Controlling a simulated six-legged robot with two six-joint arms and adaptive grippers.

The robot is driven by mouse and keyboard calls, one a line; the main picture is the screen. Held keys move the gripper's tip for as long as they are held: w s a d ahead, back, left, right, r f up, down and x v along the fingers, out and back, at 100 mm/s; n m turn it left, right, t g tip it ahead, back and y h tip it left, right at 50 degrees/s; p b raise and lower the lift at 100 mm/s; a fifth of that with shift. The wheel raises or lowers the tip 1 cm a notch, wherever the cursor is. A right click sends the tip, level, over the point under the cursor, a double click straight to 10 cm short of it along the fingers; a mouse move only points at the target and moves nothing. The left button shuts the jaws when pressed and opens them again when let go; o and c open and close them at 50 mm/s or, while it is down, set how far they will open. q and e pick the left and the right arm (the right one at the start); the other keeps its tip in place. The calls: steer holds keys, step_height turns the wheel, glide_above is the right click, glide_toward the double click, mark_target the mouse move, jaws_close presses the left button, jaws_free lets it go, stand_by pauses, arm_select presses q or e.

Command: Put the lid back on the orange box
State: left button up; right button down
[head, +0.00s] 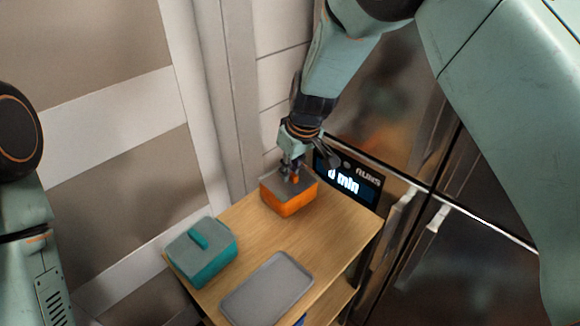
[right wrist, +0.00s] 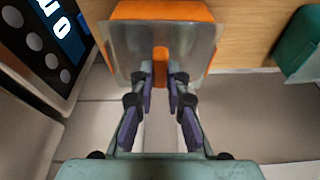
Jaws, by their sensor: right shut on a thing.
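The orange box (head: 290,206) stands near the far end of a small wooden table. It also shows in the right wrist view (right wrist: 165,11). Its grey lid (head: 274,184) is over the box top, and in the right wrist view the lid (right wrist: 125,45) covers most of the box and reaches past its edge. My right gripper (head: 291,174) is above the box, pointing down, with its fingers (right wrist: 160,78) shut on the lid's orange handle (right wrist: 160,58). Whether the lid rests fully on the rim cannot be told. My left gripper is out of view.
A teal box (head: 215,265) with a grey lid stands at the table's left edge. A grey tray (head: 267,288) lies at the front. Bare wooden tabletop (head: 325,239) is free on the right.

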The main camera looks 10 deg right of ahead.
steer(key=shift+a+r, duration=0.1)
steer(key=shift+a, duration=0.05)
stand_by(0.6)
steer(key=shift+f+p, duration=0.2)
steer(key=shift+p, duration=0.15)
stand_by(0.6)
stand_by(0.6)
steer(key=c, duration=1.3)
jaws_free()
steer(key=shift+o, duration=0.7)
steer(key=o, duration=0.4)
